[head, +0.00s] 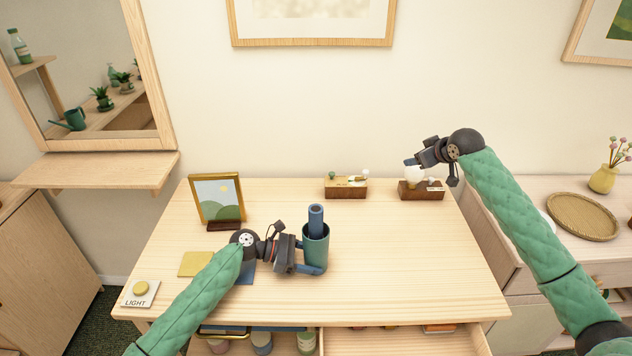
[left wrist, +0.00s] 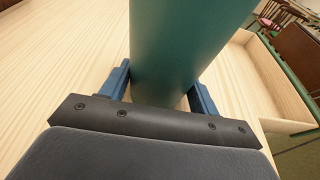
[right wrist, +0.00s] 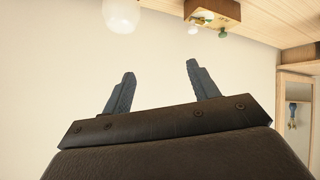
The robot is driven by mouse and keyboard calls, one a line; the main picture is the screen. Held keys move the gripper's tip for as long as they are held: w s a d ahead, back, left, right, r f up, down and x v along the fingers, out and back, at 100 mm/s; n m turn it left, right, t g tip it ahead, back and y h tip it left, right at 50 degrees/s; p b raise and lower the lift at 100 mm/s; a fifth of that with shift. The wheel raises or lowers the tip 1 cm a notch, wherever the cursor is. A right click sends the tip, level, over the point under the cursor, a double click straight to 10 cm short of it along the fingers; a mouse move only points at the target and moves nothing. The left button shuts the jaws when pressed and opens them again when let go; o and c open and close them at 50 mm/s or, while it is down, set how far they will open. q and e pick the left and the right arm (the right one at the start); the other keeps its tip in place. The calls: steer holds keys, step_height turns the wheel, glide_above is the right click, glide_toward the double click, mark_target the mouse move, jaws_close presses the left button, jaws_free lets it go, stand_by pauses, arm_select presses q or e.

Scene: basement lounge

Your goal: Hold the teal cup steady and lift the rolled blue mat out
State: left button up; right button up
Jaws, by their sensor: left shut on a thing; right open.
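My left gripper (head: 313,255) is shut on the cup from the left, with a finger on either side. In the left wrist view the cup (left wrist: 180,50) fills the space between the blue fingers. My right gripper (head: 415,155) is raised at the table's back right, away from the cup. In the right wrist view its fingers (right wrist: 158,90) are apart with nothing between them.
A wooden block with a white bulb-like piece (head: 422,190) is below my right gripper. Another small wooden block (head: 346,187) is at the back. A picture frame (head: 217,199), yellow note (head: 196,263) and light switch (head: 140,292) are left. A drawer (head: 400,342) is open in front.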

steer(key=s+a+r+n+g+y, duration=0.1)
steer(key=s+a+r+n+g, duration=0.15)
steer(key=a, duration=0.85)
step_height(320, 180, up, 4)
steer(key=n+g+h, duration=0.4)
steer(key=n+g, duration=0.3)
steer(key=n, duration=0.3)
glide_above(316, 220)
steer(key=w, duration=0.3)
steer(key=shift+f+m, duration=0.2)
steer(key=shift+m, duration=0.05)
steer(key=shift+s, duration=0.5)
steer(key=shift+s+f, duration=0.1)
steer(key=shift+f, duration=0.25)
step_height(316, 220, down, 11)
steer(key=shift+f, duration=0.15)
